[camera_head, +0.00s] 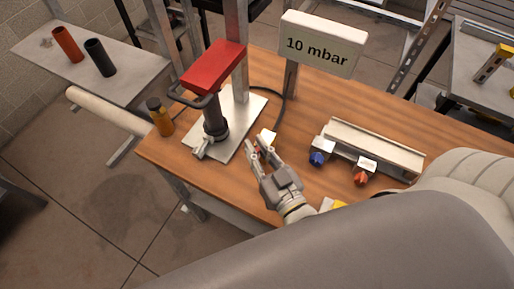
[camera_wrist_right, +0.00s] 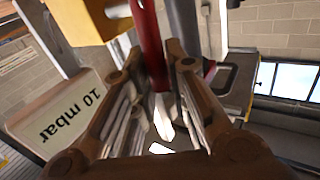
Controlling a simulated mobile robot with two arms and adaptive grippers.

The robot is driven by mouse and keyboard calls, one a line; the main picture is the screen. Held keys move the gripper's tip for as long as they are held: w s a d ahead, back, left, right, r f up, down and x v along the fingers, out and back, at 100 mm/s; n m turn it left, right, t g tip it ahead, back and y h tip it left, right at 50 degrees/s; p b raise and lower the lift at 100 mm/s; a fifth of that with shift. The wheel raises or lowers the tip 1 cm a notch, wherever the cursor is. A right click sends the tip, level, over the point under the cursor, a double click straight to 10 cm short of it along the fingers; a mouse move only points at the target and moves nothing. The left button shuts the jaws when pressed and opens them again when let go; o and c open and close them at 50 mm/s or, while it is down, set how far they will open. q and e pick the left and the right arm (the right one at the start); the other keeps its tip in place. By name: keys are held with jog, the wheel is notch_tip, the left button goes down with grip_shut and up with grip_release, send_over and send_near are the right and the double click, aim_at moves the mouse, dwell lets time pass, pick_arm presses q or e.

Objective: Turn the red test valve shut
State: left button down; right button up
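My right gripper (camera_head: 254,147) is low over the workbench, beside the front corner of the pump's metal plate. Its fingers stand a little apart. A small red part (camera_head: 261,151) shows beside the fingers, under a yellow-and-white block (camera_head: 268,137). In the right wrist view, a red bar (camera_wrist_right: 148,40) reaches down between the fingers (camera_wrist_right: 153,60), next to the yellow block (camera_wrist_right: 85,18); I cannot tell whether they touch it. Another red knob (camera_head: 361,178) and a blue knob (camera_head: 317,158) sit on fittings further right. My left gripper is not in view.
The pump (camera_head: 214,120) with a red top (camera_head: 214,67) stands on a metal plate (camera_head: 240,112) left of the gripper. A "10 mbar" sign (camera_head: 323,45) rises behind. An amber bottle (camera_head: 160,117) stands at the left edge. A grey rail (camera_head: 375,148) lies right.

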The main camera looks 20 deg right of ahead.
grip_shut()
jog(key=shift+s+f+b, duration=0.1)
jog(key=shift+f+b, duration=0.15)
jog(key=shift+b, duration=0.25)
jog(key=m+t+b, duration=0.1)
jog(key=s+d+m+t+b, duration=0.1)
jog(key=b, duration=0.1)
jog(key=t+b, duration=0.1)
jog(key=shift+s+d+m+t, duration=0.15)
jog(key=shift+s+m+t, duration=0.15)
jog(key=shift+m, duration=0.1)
jog(key=shift+w, duration=0.1)
jog(key=o, duration=0.6)
grip_release()
jog(key=shift+f, duration=0.1)
